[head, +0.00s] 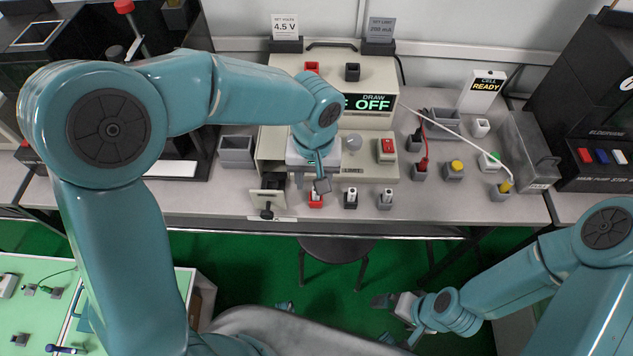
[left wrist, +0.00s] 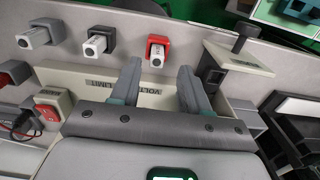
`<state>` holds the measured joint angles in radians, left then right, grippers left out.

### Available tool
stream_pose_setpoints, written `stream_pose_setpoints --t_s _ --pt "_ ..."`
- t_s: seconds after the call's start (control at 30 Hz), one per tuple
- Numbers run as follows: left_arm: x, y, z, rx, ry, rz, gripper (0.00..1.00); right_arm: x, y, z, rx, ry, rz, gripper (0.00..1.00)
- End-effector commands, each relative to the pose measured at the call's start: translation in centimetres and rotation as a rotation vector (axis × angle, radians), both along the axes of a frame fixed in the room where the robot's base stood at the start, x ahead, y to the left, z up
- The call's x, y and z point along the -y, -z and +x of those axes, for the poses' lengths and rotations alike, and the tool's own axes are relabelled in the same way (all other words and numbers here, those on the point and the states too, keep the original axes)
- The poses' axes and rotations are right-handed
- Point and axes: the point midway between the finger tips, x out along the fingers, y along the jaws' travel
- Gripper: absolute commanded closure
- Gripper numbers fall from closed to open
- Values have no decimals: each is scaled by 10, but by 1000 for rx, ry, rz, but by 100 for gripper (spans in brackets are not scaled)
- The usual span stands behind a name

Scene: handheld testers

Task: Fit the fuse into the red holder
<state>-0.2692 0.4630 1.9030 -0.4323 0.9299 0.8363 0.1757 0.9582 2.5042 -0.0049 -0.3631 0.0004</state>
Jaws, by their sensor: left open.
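The red holder (head: 316,201) stands at the bench's front edge with a pale, square-ended piece (left wrist: 156,57) in it; I cannot tell whether this is a fuse. A black holder (head: 350,202) and a grey holder (head: 385,202) to its right hold similar pale pieces. My left gripper (head: 320,178) is just above and behind the red holder in the head view. In the left wrist view its fingers (left wrist: 160,70) are apart with nothing between them, and the red holder (left wrist: 158,40) lies beyond them. My right gripper (head: 396,318) is low at the right, away from the bench.
The tester (head: 375,75) stands behind the left gripper, its display partly hidden and reading OFF. A lidded tray or hatch with a black knob (head: 266,208) sits left of the red holder. Cables and small blocks (head: 453,171) occupy the right side.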

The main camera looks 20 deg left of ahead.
Motion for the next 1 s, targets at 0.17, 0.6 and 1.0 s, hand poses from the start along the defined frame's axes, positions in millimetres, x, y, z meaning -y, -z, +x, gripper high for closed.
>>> stream_pose_setpoints --t_s 0.17,0.6,1.0 --pt "2 -49 2 9 -1 -5 54 0 -8 0 0 0 0 0" --pt "2 -89 2 7 -2 -6 54 0 -13 0 0 0 0 0" --pt "2 -89 2 8 -2 -6 54 0 -13 0 0 0 0 0"
